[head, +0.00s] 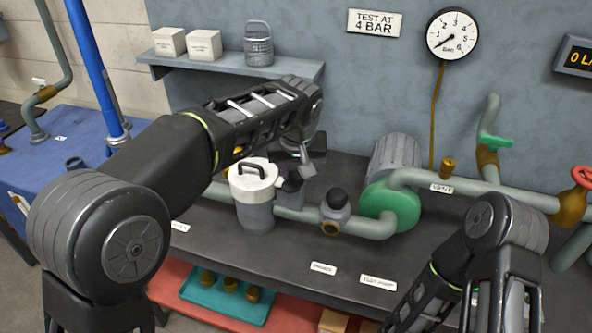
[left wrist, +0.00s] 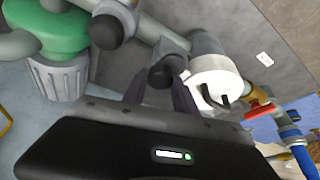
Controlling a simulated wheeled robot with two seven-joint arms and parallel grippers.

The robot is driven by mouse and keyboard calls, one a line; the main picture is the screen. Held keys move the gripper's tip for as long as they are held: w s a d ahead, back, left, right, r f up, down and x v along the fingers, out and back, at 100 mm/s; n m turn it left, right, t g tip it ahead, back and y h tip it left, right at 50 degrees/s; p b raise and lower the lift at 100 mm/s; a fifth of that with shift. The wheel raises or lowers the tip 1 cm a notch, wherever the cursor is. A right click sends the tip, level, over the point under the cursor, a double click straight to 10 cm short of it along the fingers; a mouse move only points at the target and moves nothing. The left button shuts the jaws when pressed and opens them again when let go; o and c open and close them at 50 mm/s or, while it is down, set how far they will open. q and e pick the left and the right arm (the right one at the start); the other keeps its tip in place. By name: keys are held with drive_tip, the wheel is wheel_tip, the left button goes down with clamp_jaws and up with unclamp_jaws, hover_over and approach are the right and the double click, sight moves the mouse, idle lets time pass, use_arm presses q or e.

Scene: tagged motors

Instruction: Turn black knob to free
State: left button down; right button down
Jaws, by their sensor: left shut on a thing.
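The black knob (head: 292,184) sits on a grey valve body on the pipe, just right of the white-lidded canister. My left gripper (head: 304,160) comes down over this knob from above. In the left wrist view the black knob (left wrist: 166,72) lies between the two dark fingers of my left gripper (left wrist: 160,92), which is shut on it. The arm and fingers partly hide the knob in the head view. A second black knob (head: 337,198) tops a pipe fitting to the right, apart from the gripper. Only links of my right arm show.
The white-lidded canister (head: 254,188) stands close left of the gripper. A green pump (head: 390,205) with a ribbed motor is to the right. A pressure gauge (head: 452,34) hangs on the wall above. The dark bench (head: 270,275) is clear in front except for labels.

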use_arm(q)
drive_tip(key=shift+d+n+y, duration=0.15)
drive_tip(key=shift+n+y, duration=0.45)
drive_tip(key=shift+n, duration=1.1)
drive_tip(key=c, duration=1)
unclamp_jaws()
drive_tip(key=shift+r, duration=0.15)
drive_tip(key=v, duration=0.7)
drive_tip(key=shift+r, duration=0.25)
drive_tip(key=shift+s+d, duration=0.1)
